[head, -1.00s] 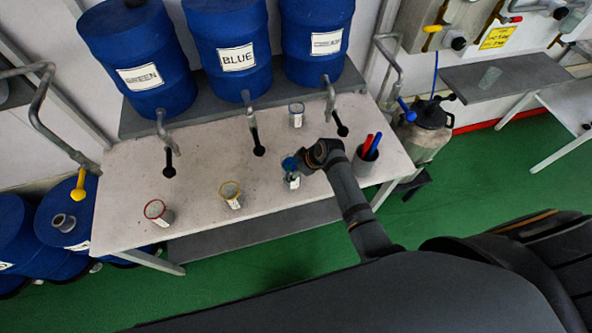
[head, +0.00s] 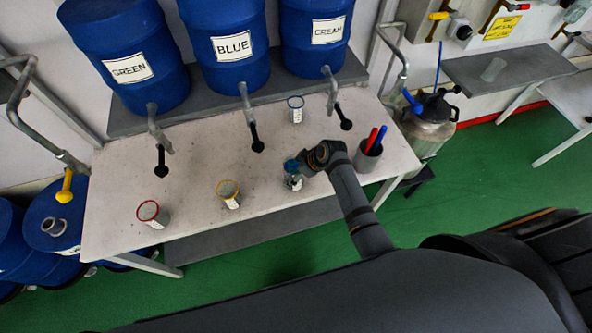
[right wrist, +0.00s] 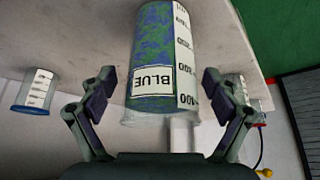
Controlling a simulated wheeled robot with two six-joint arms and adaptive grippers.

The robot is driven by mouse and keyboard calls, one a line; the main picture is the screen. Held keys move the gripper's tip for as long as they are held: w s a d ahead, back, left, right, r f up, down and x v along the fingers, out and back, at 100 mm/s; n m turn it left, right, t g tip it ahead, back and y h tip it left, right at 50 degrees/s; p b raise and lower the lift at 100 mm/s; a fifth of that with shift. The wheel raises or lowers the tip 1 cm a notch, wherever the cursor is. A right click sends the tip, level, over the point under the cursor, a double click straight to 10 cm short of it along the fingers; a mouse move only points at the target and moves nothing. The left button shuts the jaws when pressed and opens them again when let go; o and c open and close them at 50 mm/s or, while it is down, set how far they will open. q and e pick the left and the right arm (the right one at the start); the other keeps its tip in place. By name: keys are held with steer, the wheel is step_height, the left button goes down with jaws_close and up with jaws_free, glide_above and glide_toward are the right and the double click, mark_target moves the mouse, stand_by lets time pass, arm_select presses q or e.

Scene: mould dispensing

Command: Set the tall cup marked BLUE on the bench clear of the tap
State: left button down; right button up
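The tall cup marked BLUE (head: 293,182) stands upright near the front edge of the bench (head: 200,160), with mottled blue and green contents. In the right wrist view the cup (right wrist: 165,45) shows its BLUE label and a number scale. My right gripper (head: 296,168) is at the cup, partly covering it in the head view. In the right wrist view its fingers (right wrist: 160,103) are spread on either side of the cup, with slim gaps showing. The middle tap (head: 250,125), under the drum labelled BLUE (head: 232,47), is behind and left of the cup. My left gripper is not in view.
Red-rimmed (head: 152,214) and yellow-rimmed (head: 229,194) cups stand left along the front. A blue-rimmed cup (head: 296,110) stands behind. A grey pen holder (head: 367,158) is close on the right. The green (head: 162,160) and cream taps (head: 337,108) overhang the bench. Free bench lies between the cups.

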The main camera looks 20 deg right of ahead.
steer(key=shift+r, duration=0.2)
steer(key=shift+s+d+r, duration=0.15)
steer(key=shift+d+r, duration=0.05)
steer(key=shift+r, duration=0.1)
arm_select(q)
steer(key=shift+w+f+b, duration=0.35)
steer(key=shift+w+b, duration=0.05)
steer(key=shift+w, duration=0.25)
arm_select(e)
steer(key=v, duration=1.1)
steer(key=shift+s+r, duration=0.1)
